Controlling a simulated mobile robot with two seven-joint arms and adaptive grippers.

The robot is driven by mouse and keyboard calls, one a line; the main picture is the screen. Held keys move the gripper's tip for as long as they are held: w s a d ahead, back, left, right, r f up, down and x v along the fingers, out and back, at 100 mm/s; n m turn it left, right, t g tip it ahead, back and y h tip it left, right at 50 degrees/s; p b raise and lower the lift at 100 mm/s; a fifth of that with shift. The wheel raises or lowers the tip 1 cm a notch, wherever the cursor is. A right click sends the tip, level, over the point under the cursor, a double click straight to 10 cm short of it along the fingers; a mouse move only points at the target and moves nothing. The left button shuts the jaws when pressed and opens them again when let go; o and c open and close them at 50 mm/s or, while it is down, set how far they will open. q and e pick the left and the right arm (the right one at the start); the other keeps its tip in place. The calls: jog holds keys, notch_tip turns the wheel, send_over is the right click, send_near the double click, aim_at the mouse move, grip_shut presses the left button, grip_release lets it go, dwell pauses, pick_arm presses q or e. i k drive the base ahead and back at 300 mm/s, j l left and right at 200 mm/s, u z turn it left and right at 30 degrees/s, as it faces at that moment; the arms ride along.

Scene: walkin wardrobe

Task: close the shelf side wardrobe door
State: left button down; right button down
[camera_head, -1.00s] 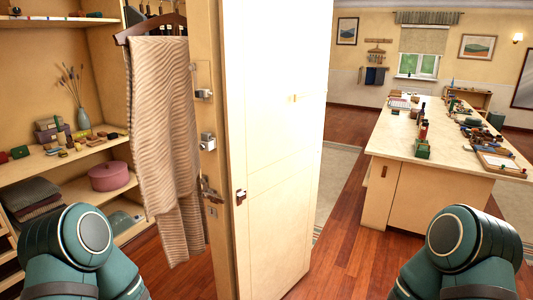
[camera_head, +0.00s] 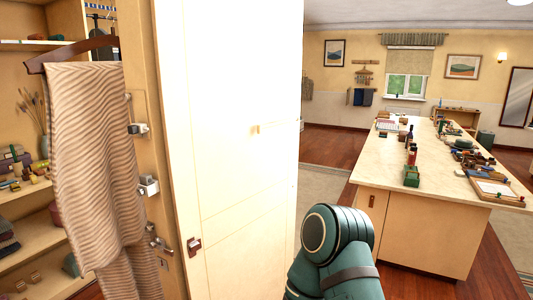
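The cream wardrobe door (camera_head: 240,130) stands open in the middle-left of the head view, its broad panelled face towards the right. A small dark reddish handle or latch (camera_head: 194,246) sits low on it near its left edge. Metal fittings (camera_head: 148,185) and a lever handle (camera_head: 158,241) show on the narrow wood strip to its left. A beige ribbed garment (camera_head: 95,170) on a brown hanger (camera_head: 75,50) hangs left of this strip. My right arm shows at the bottom centre, in front of the door's right side; its gripper is out of view. My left gripper is also out of view.
Open wardrobe shelves (camera_head: 30,240) with small items are at the far left. A large island table (camera_head: 440,200) covered with several objects stands on the right. Wooden floor (camera_head: 335,147) shows between door and island.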

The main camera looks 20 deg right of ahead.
aim_at(225, 69)
jog(key=i+l+u, duration=0.15)
jog(key=l, duration=0.3)
jog(key=i+l+u, duration=0.15)
jog(key=l, duration=0.35)
jog(key=l+u, duration=0.15)
jog(key=l, duration=0.3)
jog(key=i+l+u, duration=0.15)
jog(key=l, duration=0.4)
jog(key=i+l, duration=0.1)
jog(key=l, duration=1.2)
jog(key=i+l, duration=0.15)
jog(key=l, duration=0.5)
jog(key=u, duration=0.05)
